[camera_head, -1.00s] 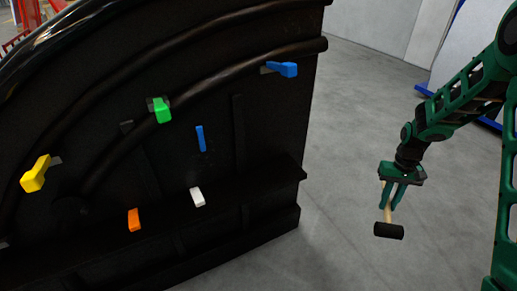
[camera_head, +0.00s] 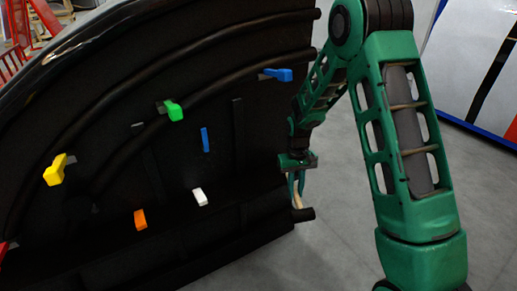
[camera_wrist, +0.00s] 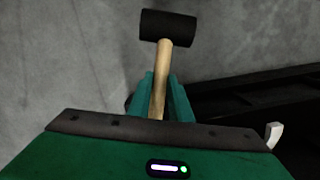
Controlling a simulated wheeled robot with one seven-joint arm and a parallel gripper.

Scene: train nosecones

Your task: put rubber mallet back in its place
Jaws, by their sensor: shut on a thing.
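The rubber mallet has a black head and a pale wooden handle. In the head view the mallet (camera_head: 302,214) hangs head down from my gripper (camera_head: 297,184), by the right edge of the dark nosecone panel. In the wrist view my gripper (camera_wrist: 160,102) is shut on the handle of the mallet (camera_wrist: 168,27), with the black head beyond the green fingers over grey floor. Whether the mallet touches the panel edge I cannot tell. No marked place for the mallet can be made out.
The black nosecone (camera_head: 100,200) fills the left, with coloured blocks on it: yellow (camera_head: 55,169), green (camera_head: 174,110), blue (camera_head: 279,75), orange (camera_head: 140,219) and white (camera_head: 200,197). A thin blue piece (camera_head: 205,139) is mid-panel. Grey floor (camera_head: 345,240) is open beside it.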

